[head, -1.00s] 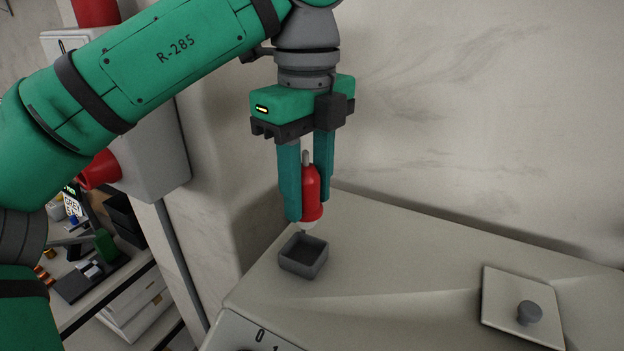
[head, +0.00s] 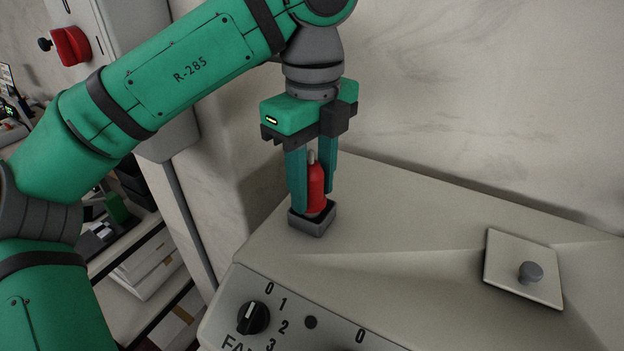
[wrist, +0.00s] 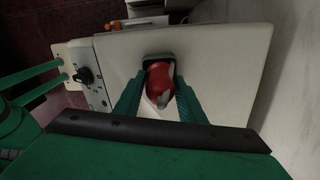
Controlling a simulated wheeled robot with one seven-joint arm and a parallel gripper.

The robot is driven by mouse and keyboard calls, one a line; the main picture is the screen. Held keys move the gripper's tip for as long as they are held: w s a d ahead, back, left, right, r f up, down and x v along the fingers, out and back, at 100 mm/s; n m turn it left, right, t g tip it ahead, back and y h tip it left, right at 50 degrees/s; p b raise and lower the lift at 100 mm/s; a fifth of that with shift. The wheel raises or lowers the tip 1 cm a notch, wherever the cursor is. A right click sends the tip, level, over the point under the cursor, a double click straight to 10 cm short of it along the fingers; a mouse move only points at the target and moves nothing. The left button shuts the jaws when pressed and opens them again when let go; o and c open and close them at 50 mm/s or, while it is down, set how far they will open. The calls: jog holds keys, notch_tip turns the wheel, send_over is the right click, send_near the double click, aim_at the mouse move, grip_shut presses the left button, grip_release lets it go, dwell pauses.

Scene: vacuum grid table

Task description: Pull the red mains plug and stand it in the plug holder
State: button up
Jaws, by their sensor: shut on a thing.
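The red mains plug (head: 316,187) is upright between the fingers of my gripper (head: 313,190), with its grey tip pointing up. My gripper is shut on it. The plug's lower end is inside the plug holder (head: 312,226), a small dark grey open box on the light machine top; whether it touches the holder's floor is hidden. In the wrist view the red plug (wrist: 160,82) lies between the two green fingers (wrist: 159,100), with the dark holder rim (wrist: 157,58) around its far end.
A square plate with a grey knob (head: 530,272) lies on the machine top at right. The front panel has a black dial (head: 253,317). The middle of the top is clear.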

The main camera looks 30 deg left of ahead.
jog(key=shift+f, duration=0.5)
dwell(0.3)
jog(key=o, duration=1.3)
notch_tip(320, 180, up, 11)
jog(key=shift+f, duration=0.1)
